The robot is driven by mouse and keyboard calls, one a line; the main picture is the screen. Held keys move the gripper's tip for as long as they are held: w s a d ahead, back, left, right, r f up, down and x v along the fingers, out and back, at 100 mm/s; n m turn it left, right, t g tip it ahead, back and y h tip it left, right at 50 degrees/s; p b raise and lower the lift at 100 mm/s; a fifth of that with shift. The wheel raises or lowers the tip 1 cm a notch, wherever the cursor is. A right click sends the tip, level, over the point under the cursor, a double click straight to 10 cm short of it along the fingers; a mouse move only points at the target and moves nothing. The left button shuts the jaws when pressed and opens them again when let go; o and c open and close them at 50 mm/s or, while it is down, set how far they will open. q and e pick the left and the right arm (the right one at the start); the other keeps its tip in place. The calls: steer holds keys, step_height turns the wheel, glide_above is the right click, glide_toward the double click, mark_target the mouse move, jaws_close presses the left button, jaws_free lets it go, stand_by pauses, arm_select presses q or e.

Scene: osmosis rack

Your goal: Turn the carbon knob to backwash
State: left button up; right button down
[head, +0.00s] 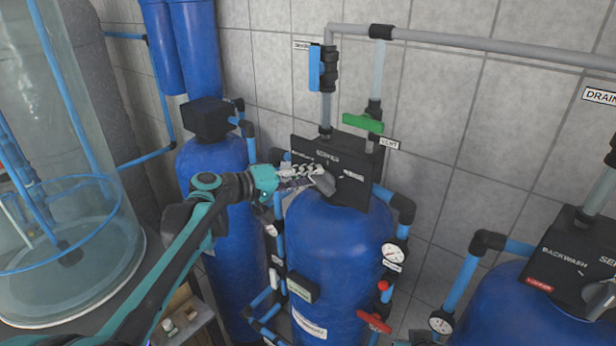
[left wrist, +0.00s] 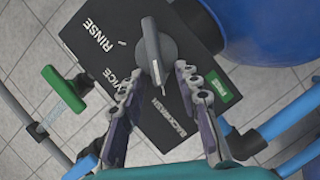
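A grey knob (left wrist: 155,52) sits on a black control box (left wrist: 195,48) marked RINSE, BACKWASH and a partly hidden word ending in VICE. The knob's narrow end, with a pale mark, points down in the left wrist view, toward the BACKWASH side. A green tag (left wrist: 222,88) is on the box; I cannot read it. In the head view the box (head: 353,190) is atop the middle blue tank, with the knob (head: 325,184) at its front. My left gripper (left wrist: 160,72) is open, its fingertips on either side of the knob's narrow end; contact is unclear. My right gripper is not in view.
The middle blue tank (head: 330,245) has pipes, a gauge (head: 394,253) and a green valve handle (head: 362,122) around it. Another box (head: 570,260) with a red tag and BACKWASH label is at the right. A clear cylinder (head: 60,150) stands at the left.

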arm_select(q)
steer(key=v, duration=1.2)
steer(key=shift+f, duration=0.1)
steer(key=s+d+f+g+y+b, duration=0.15)
steer(key=s+f+b, duration=0.3)
steer(key=f, duration=0.45)
steer(key=s+f+y+b, duration=0.25)
steer(key=f+b, duration=0.25)
steer(key=f, duration=0.3)
steer(key=s+d+f+g+y+b, duration=0.15)
steer(key=s+f+b, duration=0.3)
steer(key=f, duration=0.45)
steer(key=s+a+f+y+b, duration=0.2)
steer(key=s+a+f+b, duration=0.1)
steer(key=f, duration=0.5)
steer(key=s+a+f+m+t+y+b, duration=0.1)
steer(key=s+a+f+y+b, duration=0.1)
steer(key=s+f+b, duration=0.3)
steer(key=s+a+f+y+b, duration=0.3)
steer(key=s+f+b, duration=0.1)
steer(key=f, duration=0.8)
steer(key=shift+a+f+b, duration=0.2)
steer(key=shift+a+b, duration=0.2)
steer(key=shift+b, duration=0.45)
steer(key=shift+y, duration=0.25)
